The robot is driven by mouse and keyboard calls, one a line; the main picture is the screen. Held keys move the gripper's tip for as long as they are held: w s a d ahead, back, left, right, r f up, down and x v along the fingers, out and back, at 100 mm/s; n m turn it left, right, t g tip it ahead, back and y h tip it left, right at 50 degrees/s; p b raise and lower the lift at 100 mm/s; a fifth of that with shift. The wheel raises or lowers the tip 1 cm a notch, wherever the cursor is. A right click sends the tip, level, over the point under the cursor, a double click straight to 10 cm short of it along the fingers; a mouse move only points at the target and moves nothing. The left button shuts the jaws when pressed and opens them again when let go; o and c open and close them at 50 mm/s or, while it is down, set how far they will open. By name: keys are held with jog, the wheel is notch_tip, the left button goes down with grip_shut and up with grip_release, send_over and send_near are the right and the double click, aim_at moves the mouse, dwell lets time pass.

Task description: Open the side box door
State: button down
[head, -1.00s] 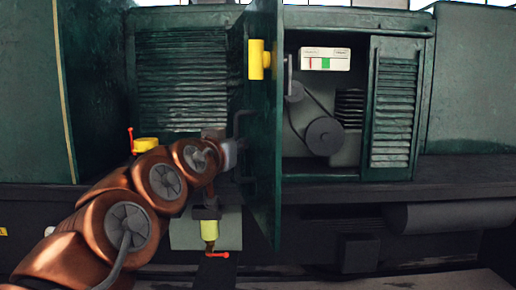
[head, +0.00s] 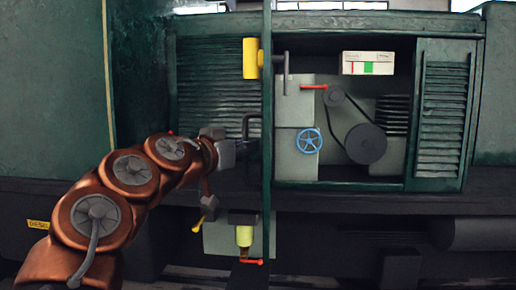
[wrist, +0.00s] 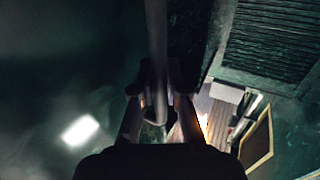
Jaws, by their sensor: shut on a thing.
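The dark green side box door (head: 267,185) stands swung outward, edge-on to the head view. The box opening shows to its right. A dark bar handle (head: 250,119) sticks out from the door's left side. My gripper (head: 247,149) is at this handle, partly dark and hard to make out there. In the wrist view, my gripper (wrist: 157,108) is shut around the bar handle (wrist: 156,40), which runs up between the fingers.
A louvred panel (head: 443,115) covers the right side. A yellow fitting (head: 244,236) hangs below the door.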

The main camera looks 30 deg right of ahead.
jog(key=shift+w+a+r, duration=0.1)
jog(key=shift+w+a, duration=0.1)
jog(key=shift+a, duration=0.05)
dwell(0.3)
jog(key=c, duration=1.2)
grip_release()
